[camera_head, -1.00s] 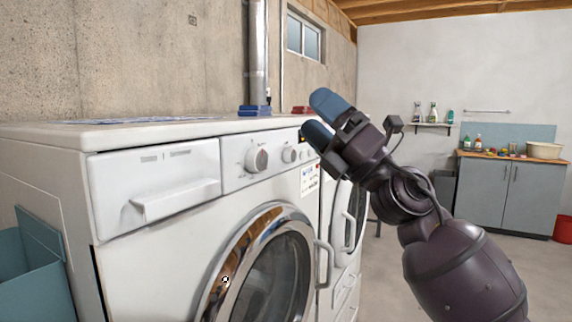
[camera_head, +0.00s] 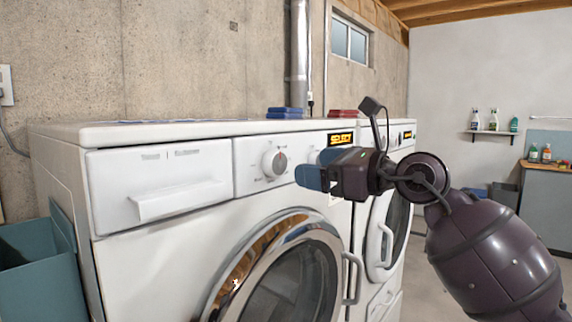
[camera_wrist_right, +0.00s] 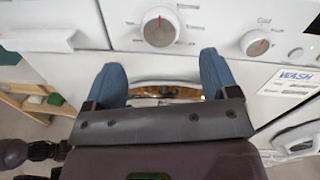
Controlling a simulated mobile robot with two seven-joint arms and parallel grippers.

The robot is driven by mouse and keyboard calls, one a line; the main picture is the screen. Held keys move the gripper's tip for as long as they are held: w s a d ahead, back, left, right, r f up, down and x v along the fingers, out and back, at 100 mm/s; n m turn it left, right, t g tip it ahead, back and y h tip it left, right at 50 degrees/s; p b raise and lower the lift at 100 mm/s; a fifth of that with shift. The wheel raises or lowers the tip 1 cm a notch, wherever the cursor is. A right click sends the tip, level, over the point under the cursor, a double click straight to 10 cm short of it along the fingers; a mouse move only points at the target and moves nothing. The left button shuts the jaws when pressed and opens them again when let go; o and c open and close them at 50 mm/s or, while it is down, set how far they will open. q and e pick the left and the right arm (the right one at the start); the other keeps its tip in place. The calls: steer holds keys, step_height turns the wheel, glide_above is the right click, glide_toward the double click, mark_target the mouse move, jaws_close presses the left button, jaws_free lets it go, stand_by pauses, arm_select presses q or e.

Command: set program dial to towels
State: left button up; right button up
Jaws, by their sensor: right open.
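The washer (camera_head: 180,130) has a white control panel with a round program dial (camera_head: 275,162), a silver knob with a red pointer mark. In the right wrist view the dial (camera_wrist_right: 160,27) is ahead of the fingers, its red mark toward the top. The print around it is too small to read. A second knob (camera_wrist_right: 254,43), marked "Cold", sits to its right. My right gripper (camera_head: 312,172) is in front of the panel, right of the dial in the head view. Its blue fingers are apart and empty in the right wrist view (camera_wrist_right: 162,68), short of the dial. My left gripper is out of view.
A drawer handle (camera_head: 178,200) juts out left of the dial. The round chrome-rimmed door (camera_head: 225,290) is below. A second machine (camera_head: 388,235) stands to the right. A teal bin (camera_head: 40,285) is at the left. Blue (camera_head: 285,113) and red items lie on top.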

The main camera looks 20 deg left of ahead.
mark_target(280, 161)
steer(key=b+x, duration=0.1)
steer(key=x, duration=0.5)
steer(key=shift+w+a+f, duration=0.1)
steer(key=shift+a, duration=0.15)
steer(key=shift+w+a, duration=0.1)
steer(key=shift+a, duration=0.35)
steer(key=shift+c, duration=0.4)
